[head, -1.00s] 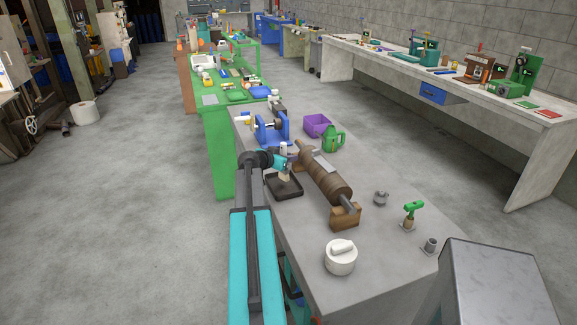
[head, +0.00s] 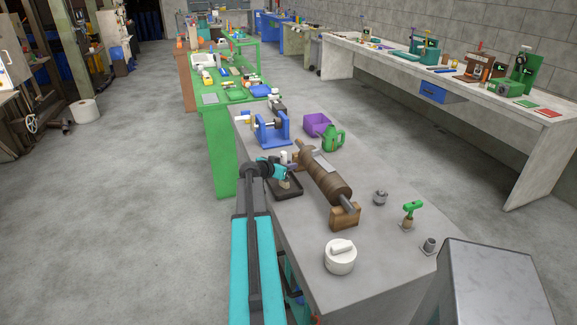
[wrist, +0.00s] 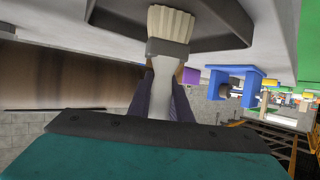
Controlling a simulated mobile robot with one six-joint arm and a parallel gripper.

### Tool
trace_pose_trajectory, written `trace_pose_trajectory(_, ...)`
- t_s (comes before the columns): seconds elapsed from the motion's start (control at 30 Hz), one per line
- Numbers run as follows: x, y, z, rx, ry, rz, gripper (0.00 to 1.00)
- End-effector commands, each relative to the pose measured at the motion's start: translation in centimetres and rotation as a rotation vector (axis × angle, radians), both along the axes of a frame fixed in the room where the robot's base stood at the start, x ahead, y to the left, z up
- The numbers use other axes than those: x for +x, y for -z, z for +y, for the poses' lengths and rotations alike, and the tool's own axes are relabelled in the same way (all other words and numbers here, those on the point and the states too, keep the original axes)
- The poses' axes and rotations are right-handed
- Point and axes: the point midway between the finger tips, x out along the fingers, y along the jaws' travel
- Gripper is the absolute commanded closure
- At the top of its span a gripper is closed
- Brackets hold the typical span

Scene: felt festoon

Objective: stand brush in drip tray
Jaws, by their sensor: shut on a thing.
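The drip tray (head: 287,195) is a shallow black tray on the grey bench, left of the brown roller. It fills the top of the wrist view (wrist: 225,35), which is upside down. My gripper (head: 285,174) is over the tray and shut on the brush. In the wrist view, the brush (wrist: 170,26) has pale bristles, a grey band and a light handle. Its handle is between my gripper's fingers (wrist: 165,88). The bristles point down into the tray area; I cannot tell whether they touch the tray floor.
The brown roller (head: 322,178) on wooden blocks stands close to the tray's right.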

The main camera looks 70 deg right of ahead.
Motion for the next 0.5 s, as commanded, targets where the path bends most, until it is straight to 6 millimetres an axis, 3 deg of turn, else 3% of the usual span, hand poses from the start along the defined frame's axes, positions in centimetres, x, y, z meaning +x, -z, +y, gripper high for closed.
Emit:
trace_pose_trajectory(0.4,0.0,0.25,-0.02,-0.001,0.0,0.0,1.0)
trace_pose_trajectory(0.43,0.0,0.18,-0.01,-0.001,0.0,0.0,0.79)
trace_pose_trajectory(0.5,-0.01,0.15,-0.01,-0.001,0.0,0.0,0.67)
